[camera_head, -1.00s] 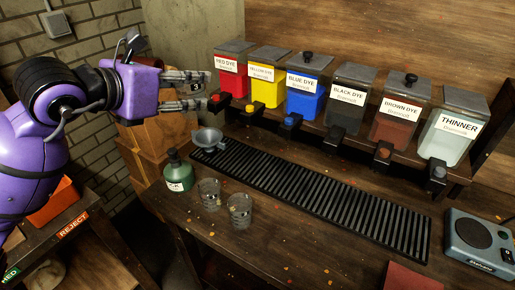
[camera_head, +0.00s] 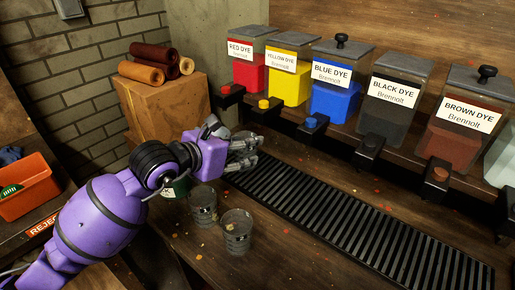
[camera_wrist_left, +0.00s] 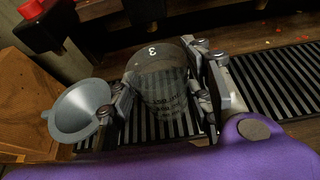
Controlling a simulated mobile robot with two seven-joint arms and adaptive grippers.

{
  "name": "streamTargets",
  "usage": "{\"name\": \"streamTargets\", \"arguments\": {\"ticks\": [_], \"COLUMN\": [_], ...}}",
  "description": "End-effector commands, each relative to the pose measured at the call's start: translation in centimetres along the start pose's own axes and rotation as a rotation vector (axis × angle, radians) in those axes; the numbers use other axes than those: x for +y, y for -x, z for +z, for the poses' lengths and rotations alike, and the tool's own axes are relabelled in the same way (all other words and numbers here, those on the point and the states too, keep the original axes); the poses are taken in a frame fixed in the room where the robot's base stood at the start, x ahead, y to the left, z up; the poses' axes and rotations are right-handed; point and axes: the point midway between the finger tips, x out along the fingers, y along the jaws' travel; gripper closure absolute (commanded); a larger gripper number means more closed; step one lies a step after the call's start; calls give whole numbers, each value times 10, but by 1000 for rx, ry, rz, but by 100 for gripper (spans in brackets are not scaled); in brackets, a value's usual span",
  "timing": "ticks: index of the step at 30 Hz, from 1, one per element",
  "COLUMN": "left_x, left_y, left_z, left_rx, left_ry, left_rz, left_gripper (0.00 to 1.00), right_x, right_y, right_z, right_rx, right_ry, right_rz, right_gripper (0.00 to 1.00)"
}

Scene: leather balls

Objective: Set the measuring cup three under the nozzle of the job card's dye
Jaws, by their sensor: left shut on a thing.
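My left gripper (camera_head: 245,152) is low over the far left end of the black slatted drip tray (camera_head: 360,225). In the left wrist view its fingers (camera_wrist_left: 170,95) are shut around a clear measuring cup (camera_wrist_left: 165,88) marked 3; the head view hides this cup behind the hand. Several dye boxes stand in a row: red dye (camera_head: 249,75), yellow dye (camera_head: 290,82), blue dye (camera_head: 335,97), black dye (camera_head: 388,122) and brown dye (camera_head: 455,150). The red dye's nozzle (camera_head: 226,91) is above and behind the hand. I see no job card. My right gripper is not in view.
Two other clear cups (camera_head: 203,212) (camera_head: 237,235) stand on the wooden bench in front of the tray. A grey funnel (camera_wrist_left: 76,112) is close left of my fingers in the left wrist view. The tray's right part is clear.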

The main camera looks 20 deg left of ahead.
Motion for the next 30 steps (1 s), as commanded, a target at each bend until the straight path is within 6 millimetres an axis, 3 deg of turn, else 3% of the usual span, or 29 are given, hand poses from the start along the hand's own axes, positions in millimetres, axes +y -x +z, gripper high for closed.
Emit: {"name": "streamTargets", "arguments": {"ticks": [3, 15, 29, 30], "left_x": [0, 0, 0, 0], "left_y": [-23, -67, -74, -74], "left_z": [-1, -10, -17, -16], "left_rx": [-1, 0, 1, 0], "left_ry": [2, 2, 2, 1], "left_rz": [0, 0, 0, 0], "left_gripper": [82, 82, 82, 50], "right_x": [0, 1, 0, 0], "right_y": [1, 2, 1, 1], "right_z": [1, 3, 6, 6], "right_rx": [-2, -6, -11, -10], "right_ry": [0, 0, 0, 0], "right_rz": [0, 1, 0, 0], "right_gripper": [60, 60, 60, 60]}}
